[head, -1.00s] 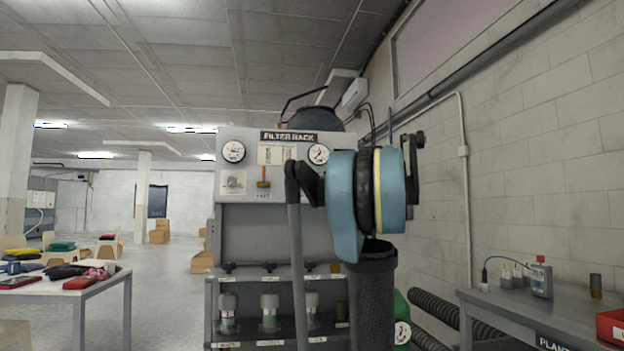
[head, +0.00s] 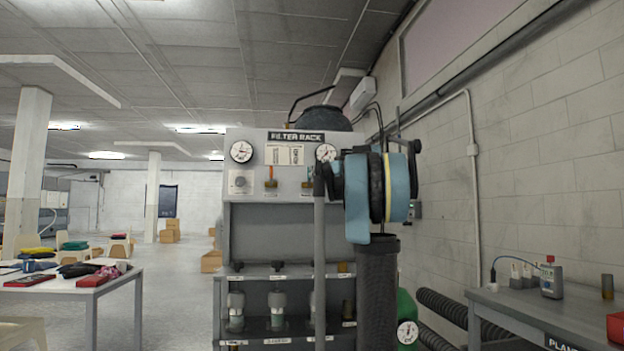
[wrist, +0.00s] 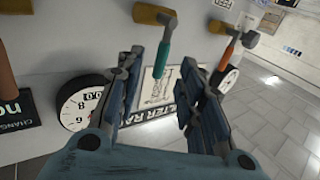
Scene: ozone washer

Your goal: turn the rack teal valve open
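The teal valve (wrist: 165,48) shows in the wrist view as a teal lever on a brass body, mounted on the rack panel. My gripper (wrist: 165,66) is open, with one finger on each side of the teal lever's free end. I see no clear contact. The filter rack (head: 275,215) stands ahead.
An orange-handled valve (wrist: 230,50) is close on the right in the wrist view; it also shows in the head view (head: 271,183). A gauge (wrist: 82,108) lies near the left finger. A grey bench (head: 500,307) stands right, a white table (head: 105,287) left.

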